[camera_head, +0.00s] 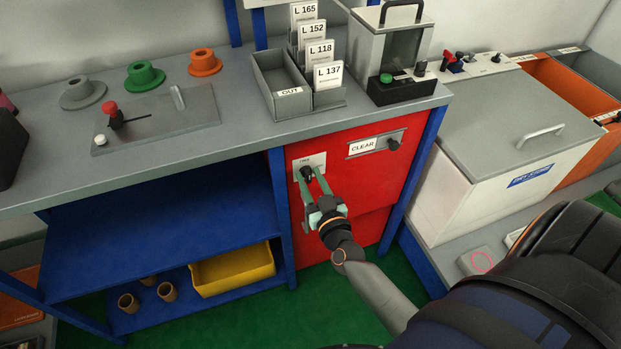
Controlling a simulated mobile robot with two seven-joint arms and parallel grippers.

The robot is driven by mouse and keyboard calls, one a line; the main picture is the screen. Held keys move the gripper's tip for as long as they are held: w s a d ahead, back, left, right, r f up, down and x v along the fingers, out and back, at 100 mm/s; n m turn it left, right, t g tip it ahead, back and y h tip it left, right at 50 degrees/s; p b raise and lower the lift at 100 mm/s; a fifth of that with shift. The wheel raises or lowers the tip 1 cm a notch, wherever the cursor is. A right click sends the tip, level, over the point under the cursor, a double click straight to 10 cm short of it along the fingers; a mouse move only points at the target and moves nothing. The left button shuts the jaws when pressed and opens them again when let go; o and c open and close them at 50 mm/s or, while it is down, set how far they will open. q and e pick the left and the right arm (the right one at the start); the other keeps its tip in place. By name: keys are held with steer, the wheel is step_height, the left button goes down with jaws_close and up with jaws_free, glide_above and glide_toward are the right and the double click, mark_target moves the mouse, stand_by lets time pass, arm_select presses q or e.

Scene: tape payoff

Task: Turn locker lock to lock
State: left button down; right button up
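The red locker (350,212) stands under the right part of the grey bench. Its dark lock knob (306,173) sits on a pale plate at the upper left of its front. My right gripper (307,177) reaches in from the lower right, with its two green fingers on either side of the knob. Whether the fingers touch the knob cannot be told. The fingers and knob hide part of the plate, so its label and the lock's setting are hard to read. My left gripper is not in view.
A "CLEAR" sign (362,147) with a dark knob beside it is at the locker's upper right. Blue posts flank the locker. A yellow bin (232,272) stands on the lower blue shelf. A white chest (500,150) stands to the right. Green floor (325,310) lies below.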

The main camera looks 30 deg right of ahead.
jaws_close()
